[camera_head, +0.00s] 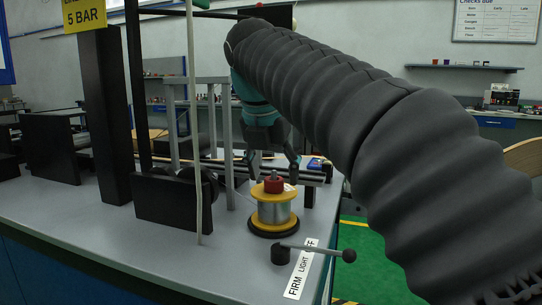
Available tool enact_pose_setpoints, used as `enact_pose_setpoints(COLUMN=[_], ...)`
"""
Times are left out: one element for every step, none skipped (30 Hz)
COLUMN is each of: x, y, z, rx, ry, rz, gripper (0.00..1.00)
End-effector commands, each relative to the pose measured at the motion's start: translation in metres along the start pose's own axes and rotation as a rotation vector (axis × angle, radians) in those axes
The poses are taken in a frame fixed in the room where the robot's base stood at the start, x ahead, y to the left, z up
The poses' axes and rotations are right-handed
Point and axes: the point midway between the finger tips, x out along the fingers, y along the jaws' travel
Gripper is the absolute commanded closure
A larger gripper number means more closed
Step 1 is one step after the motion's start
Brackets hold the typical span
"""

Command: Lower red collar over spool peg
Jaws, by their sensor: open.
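The red collar (274,186) sits on top of the spool, in the middle of its upper yellow flange. A short tip, apparently the peg (274,174), shows just above the collar. The spool (273,212) has yellow flanges and a silvery winding, and stands upright on a dark round base on the grey bench. My gripper (275,172) is teal and dark and points down over the spool. Its fingers are open, one on each side of the collar and apart from it as far as I can see. How far the collar is seated on the peg is hard to tell.
A lever (318,250) with a ball end stands in front of the spool, beside a FIRM/LIGHT/OFF label (301,268). Grey posts (228,150), a thin pale pole (196,130) and a black block (168,200) stand left. The front bench top (130,250) is clear.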

Motion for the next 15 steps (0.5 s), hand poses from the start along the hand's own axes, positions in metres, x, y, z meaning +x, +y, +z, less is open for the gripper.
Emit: enact_pose_setpoints(x=[-0.004, -0.007, -0.012, -0.016, -0.021, -0.028, -0.034, -0.038, -0.045, -0.05, -0.056, -0.062, -0.066, -0.07, -0.076], y=[0.0, 0.001, 0.001, 0.001, 0.001, 0.001, 0.001, 0.001, 0.002, 0.001, 0.001, 0.001, 0.001, 0.001, 0.001], z=[0.0, 0.0, 0.001, 0.001, 0.001, 0.0, 0.0, 0.001, 0.001, 0.0, 0.0, 0.0, 0.001, 0.001, 0.001], rx=[0.0, -0.001, 0.0, 0.0, 0.0, 0.0, 0.0, 0.0, -0.001, -0.001, 0.0, 0.0, 0.0, 0.0, 0.0], ry=[-0.001, -0.001, -0.002, -0.002, -0.002, -0.003, -0.002, -0.003, -0.002, -0.002, -0.002, -0.001, -0.002, -0.002, -0.002], rz=[0.001, 0.001, 0.002, 0.002, 0.002, 0.003, 0.003, 0.003, 0.003, 0.003, 0.003, 0.003, 0.003, 0.002, 0.002], gripper=[0.33, 0.33, 0.33, 0.33, 0.33, 0.33, 0.33, 0.33, 0.33, 0.33, 0.33, 0.33, 0.33, 0.33, 0.33])
